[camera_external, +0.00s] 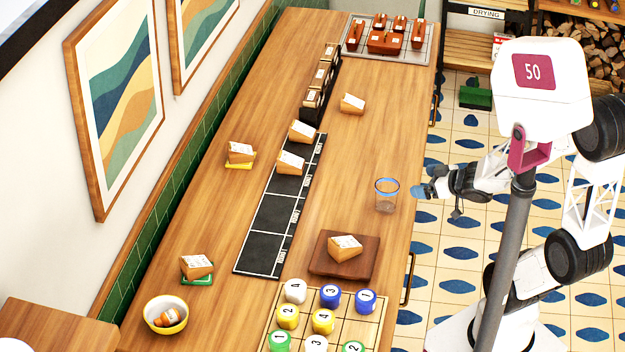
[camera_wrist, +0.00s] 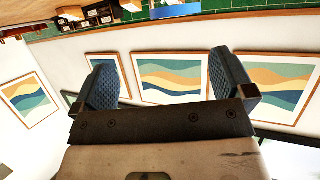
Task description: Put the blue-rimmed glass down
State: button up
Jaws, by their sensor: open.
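The blue-rimmed glass (camera_external: 387,197) stands upright on the wooden counter near its right edge in the external view. My gripper (camera_external: 424,190) is just to the right of the glass in that view, with a small gap showing between them. In the wrist view my gripper (camera_wrist: 170,85) has its two blue ridged fingers wide apart with nothing between them.
A wooden board (camera_external: 325,264) with a wedge-shaped block stands below the glass. A black marked strip (camera_external: 268,222) lies to the left. The counter between strip and glass is clear.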

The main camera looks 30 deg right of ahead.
jog(key=d+r+m+g+h, duration=0.3)
jog(key=d+r+m+h, duration=0.1)
jog(key=d+r+h, duration=0.25)
jog(key=s+a+r+g, duration=0.2)
jog(key=s+r+g, duration=0.1)
jog(key=s, duration=0.2)
jog(key=s+a+r+m+g, duration=0.1)
jog(key=s+a+r+g, duration=0.1)
jog(key=s, duration=0.3)
jog(key=shift+s+r+g+y, duration=0.15)
jog(key=shift+r+g+y, duration=0.3)
jog(key=shift+g, duration=0.45)
dwell(0.4)
